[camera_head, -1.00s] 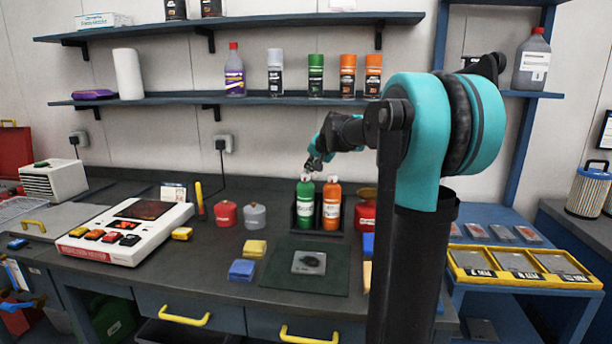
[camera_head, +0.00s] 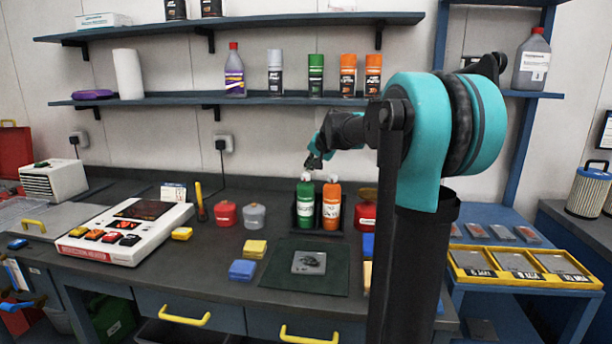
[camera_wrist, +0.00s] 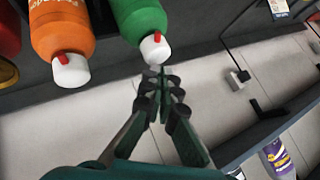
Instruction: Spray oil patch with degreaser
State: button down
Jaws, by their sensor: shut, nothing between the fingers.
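A green spray bottle (camera_head: 305,205) and an orange spray bottle (camera_head: 331,207) stand upright side by side in a dark holder (camera_head: 345,232) at the back of the bench. I cannot read which one is degreaser. A grey plate (camera_head: 298,268) with a dark oil patch (camera_head: 309,262) lies on a dark green mat (camera_head: 277,280) in front of them. My gripper (camera_head: 313,164) is shut and empty just above the green bottle. In the wrist view my gripper's fingertips (camera_wrist: 162,77) are close to the white cap of the green bottle (camera_wrist: 137,18); contact cannot be told. The orange bottle (camera_wrist: 60,25) is beside it.
Red (camera_head: 225,214) and grey (camera_head: 254,216) canisters stand left of the holder. Yellow (camera_head: 255,248) and blue (camera_head: 243,269) cloths or sponges lie left of the mat. A control box (camera_head: 125,230) is further left. A shelf (camera_head: 200,100) with bottles and cans hangs above.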

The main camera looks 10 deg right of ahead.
aim_at(309, 179)
notch_tip(309, 179, up, 6)
dwell(0.9)
dwell(0.4)
